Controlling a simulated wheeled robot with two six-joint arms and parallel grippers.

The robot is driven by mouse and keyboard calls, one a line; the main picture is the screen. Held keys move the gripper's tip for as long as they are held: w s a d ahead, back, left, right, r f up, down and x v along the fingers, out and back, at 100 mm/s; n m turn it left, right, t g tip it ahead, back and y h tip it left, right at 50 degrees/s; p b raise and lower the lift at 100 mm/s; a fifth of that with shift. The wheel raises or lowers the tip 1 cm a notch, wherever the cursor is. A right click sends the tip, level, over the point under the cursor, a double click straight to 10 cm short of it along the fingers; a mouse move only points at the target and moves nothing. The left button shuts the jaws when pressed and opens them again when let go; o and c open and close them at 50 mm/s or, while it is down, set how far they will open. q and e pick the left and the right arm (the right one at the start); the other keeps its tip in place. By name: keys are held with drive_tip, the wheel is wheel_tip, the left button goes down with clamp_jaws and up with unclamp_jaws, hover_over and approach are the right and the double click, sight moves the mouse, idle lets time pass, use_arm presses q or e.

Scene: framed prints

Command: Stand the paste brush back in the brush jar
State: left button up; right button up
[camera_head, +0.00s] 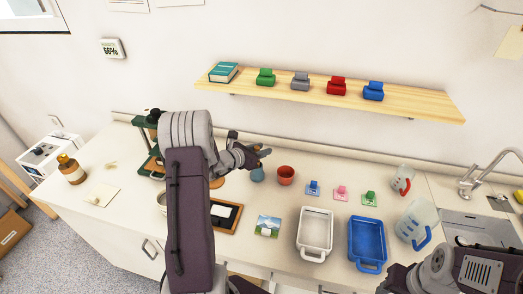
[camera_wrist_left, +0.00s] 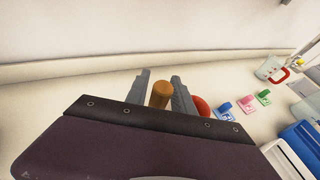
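My left gripper (camera_head: 258,154) is above the back part of the counter, over a small blue-grey cup (camera_head: 257,175) and left of a terracotta-red pot (camera_head: 286,175). I cannot tell which of these is the brush jar. My right gripper is out of view; only part of the right arm shows at bottom right.
A white tray (camera_head: 315,230) and a blue tray (camera_head: 367,243) stand at the front. Small blue, pink and green pieces (camera_head: 341,192) lie behind them. A clear jug (camera_head: 416,222) stands right. A wooden shelf (camera_head: 420,101) hangs above. The left arm hides part of the counter.

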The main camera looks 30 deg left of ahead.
use_arm(q)
drive_tip(key=shift+o, duration=0.6)
drive_tip(key=shift+s+a+r, duration=0.15)
drive_tip(key=shift+s, duration=0.15)
drive_tip(key=v, duration=0.8)
drive_tip(key=shift+s+b, duration=0.2)
drive_tip(key=shift+b, duration=0.25)
